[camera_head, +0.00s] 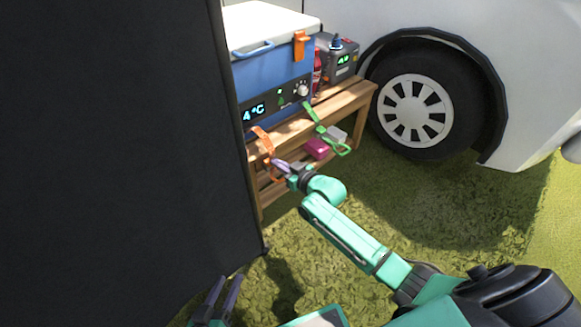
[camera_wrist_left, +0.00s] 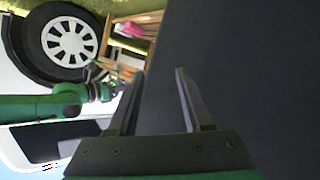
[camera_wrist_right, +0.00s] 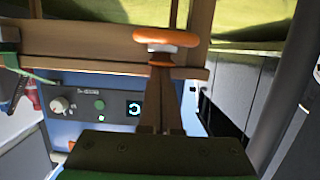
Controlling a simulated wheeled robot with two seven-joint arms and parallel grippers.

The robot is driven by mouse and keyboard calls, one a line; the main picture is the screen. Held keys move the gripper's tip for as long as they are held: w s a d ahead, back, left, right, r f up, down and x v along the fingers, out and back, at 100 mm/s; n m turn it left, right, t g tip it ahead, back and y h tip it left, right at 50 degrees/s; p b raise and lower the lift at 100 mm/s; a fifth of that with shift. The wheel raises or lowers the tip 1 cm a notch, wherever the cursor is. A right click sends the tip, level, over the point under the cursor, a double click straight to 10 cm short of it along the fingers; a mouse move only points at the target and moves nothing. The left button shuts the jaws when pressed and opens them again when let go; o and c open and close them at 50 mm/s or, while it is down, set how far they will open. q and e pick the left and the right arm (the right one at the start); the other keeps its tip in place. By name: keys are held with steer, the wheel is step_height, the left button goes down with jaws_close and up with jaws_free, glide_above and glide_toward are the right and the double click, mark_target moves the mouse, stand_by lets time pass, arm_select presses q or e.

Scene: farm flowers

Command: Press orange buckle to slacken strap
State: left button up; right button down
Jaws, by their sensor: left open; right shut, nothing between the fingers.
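An orange strap (camera_head: 263,141) hangs at the front edge of the wooden bench, below the blue cooler. In the right wrist view the orange buckle (camera_wrist_right: 172,37) shows as a rounded loop in front of a bench rail, with another orange part just below it. My right gripper (camera_head: 278,166) is shut and empty, and its fingertips (camera_wrist_right: 162,72) overlap the lower orange part. I cannot tell whether they touch it. My left gripper (camera_head: 222,294) is open and empty at the bottom of the head view, away from the bench; it also shows in the left wrist view (camera_wrist_left: 158,75).
A blue cooler (camera_head: 262,77) stands on the bench (camera_head: 345,102), with a grey power box (camera_head: 342,62) beside it. A green strap (camera_head: 313,113) and a pink box (camera_head: 317,149) are to the right. A large dark panel (camera_head: 110,150) fills the left. Grass lies in front.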

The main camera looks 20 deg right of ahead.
arm_select(q)
steer(key=a+r+m+g+y+p, duration=0.1)
steer(key=a+r+g+y+p, duration=0.1)
steer(key=a+r+g+p, duration=0.2)
step_height(320, 180, up, 3)
steer(key=shift+s+f+p, duration=0.2)
steer(key=shift+s+p, duration=0.2)
steer(key=shift+p, duration=0.4)
arm_select(e)
steer(key=v, duration=1.1)
steer(key=shift+r, duration=0.3)
